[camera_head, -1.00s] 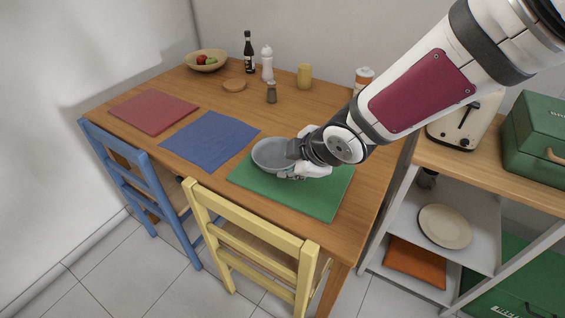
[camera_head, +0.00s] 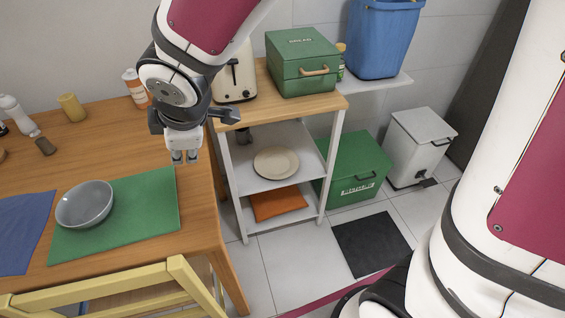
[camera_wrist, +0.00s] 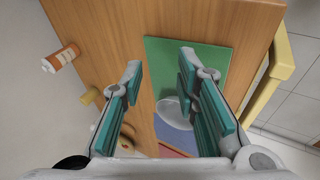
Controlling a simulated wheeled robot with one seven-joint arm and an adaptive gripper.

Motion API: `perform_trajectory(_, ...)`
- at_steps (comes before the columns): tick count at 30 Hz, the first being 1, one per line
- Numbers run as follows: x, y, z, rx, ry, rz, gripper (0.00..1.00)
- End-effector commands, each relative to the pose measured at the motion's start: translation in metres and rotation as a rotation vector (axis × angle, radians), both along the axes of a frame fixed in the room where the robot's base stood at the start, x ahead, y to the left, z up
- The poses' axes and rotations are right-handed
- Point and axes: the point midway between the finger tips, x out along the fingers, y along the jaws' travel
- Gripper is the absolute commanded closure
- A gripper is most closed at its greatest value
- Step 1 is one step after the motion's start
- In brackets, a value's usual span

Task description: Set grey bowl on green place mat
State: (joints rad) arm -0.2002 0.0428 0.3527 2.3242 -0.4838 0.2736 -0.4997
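The grey bowl (camera_head: 85,204) sits upright on the left part of the green place mat (camera_head: 150,207) on the wooden table. In the wrist view the bowl (camera_wrist: 174,112) and the green mat (camera_wrist: 215,62) show beyond my fingers, apart from them. My gripper (camera_head: 184,157) is empty and raised near the table's right edge, to the right of the bowl and above the table. In the wrist view its two fingers (camera_wrist: 160,75) stand wide apart with nothing between them.
A blue mat (camera_head: 22,232) lies left of the green one. A yellow chair (camera_head: 110,290) stands at the front edge. A yellow cup (camera_head: 72,107) and an orange-white bottle (camera_head: 135,88) stand at the back. A shelf unit (camera_head: 285,150) with a toaster (camera_head: 235,78) stands to the right.

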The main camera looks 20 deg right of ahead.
Motion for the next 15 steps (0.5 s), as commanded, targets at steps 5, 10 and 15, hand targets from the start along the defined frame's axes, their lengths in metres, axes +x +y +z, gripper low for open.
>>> perform_trajectory(5,-0.04,-0.107,0.042,0.012,0.056,-0.449,0.71)
perform_trajectory(10,-0.109,-0.175,0.064,0.096,0.148,-0.847,0.71)
perform_trajectory(15,-0.185,-0.206,0.072,0.224,0.269,-1.171,0.71)
